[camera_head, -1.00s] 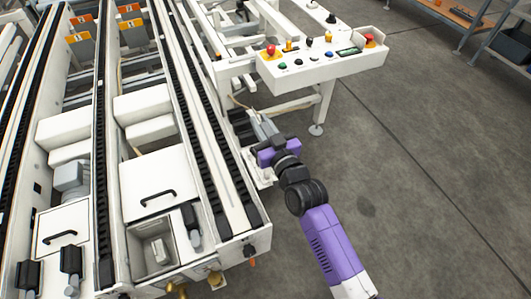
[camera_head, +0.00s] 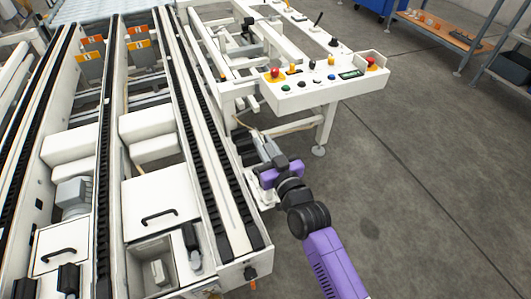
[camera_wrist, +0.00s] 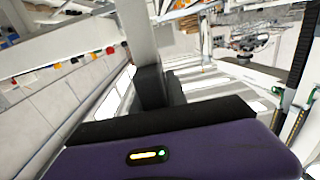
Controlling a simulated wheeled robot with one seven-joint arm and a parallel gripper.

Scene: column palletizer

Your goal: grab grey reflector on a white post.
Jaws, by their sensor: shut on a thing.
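My gripper (camera_head: 277,170) is low beside the right side of the white conveyor frame, below the control panel. It also shows in the wrist view (camera_wrist: 158,84), with its dark fingers shut on the lower end of a pale grey upright piece (camera_wrist: 139,35). This piece appears to be the grey reflector. The fingers hide its lower part, and I cannot tell it clearly from its white post. In the head view my gripper and wrist cover most of the spot.
The white conveyor frame (camera_head: 233,276) with black chains fills the left. A white control panel (camera_head: 325,92) with coloured buttons overhangs beyond my gripper, on a white leg (camera_head: 325,125). A shelf (camera_head: 440,30) stands at the back right. The grey floor (camera_head: 430,170) at right is clear.

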